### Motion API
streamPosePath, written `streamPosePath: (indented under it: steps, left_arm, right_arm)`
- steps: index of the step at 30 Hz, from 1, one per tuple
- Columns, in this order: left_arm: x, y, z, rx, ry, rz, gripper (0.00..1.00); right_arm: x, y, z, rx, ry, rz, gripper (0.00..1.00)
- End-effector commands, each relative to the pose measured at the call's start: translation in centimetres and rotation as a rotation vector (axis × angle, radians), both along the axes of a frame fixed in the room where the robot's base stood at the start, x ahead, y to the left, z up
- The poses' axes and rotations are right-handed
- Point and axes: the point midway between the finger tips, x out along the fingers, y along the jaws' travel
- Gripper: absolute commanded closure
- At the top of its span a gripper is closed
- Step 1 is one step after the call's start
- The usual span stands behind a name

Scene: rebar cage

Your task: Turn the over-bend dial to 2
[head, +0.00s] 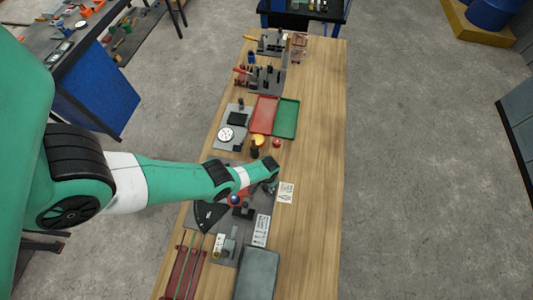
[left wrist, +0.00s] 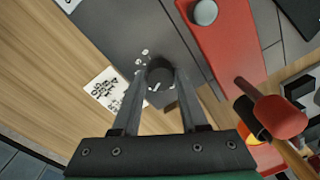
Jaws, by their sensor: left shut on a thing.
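The over-bend dial (left wrist: 158,76) is a dark round knob with a white pointer line, set on a grey plate in the left wrist view. Small white marks lie around its left side, too small to read, so I cannot tell which number the pointer meets. My left gripper (left wrist: 160,82) has one finger on each side of the dial and is shut on it. In the head view my left gripper (head: 272,187) is low over the right side of the grey bender plate, and the arm hides the dial there. My right gripper is not in view.
A red bending arm (left wrist: 222,45) with a grey ball lies close to the dial. A white card (head: 286,193) is on the wooden bench (head: 315,150). Red tray (head: 263,115) and green tray (head: 286,118) stand farther back. The bench's right side is clear.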

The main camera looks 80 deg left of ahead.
Motion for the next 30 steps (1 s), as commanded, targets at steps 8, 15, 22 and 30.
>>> streamPosePath:
  steps: [8,15,22,30]
  left_arm:
    - [0.01,0.02,-0.05,0.0,-0.001,0.064,1.0]
    - [0.01,0.02,-0.05,0.001,-0.001,0.069,1.0]
    - [0.01,0.02,-0.06,0.001,-0.001,0.068,0.46]
    - [0.0,0.01,-0.03,0.0,0.0,0.068,0.27]
  right_arm:
    - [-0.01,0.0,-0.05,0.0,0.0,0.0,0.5]
    - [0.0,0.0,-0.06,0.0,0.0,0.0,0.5]
    - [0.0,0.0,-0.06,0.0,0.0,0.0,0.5]
    - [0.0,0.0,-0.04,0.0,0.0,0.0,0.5]
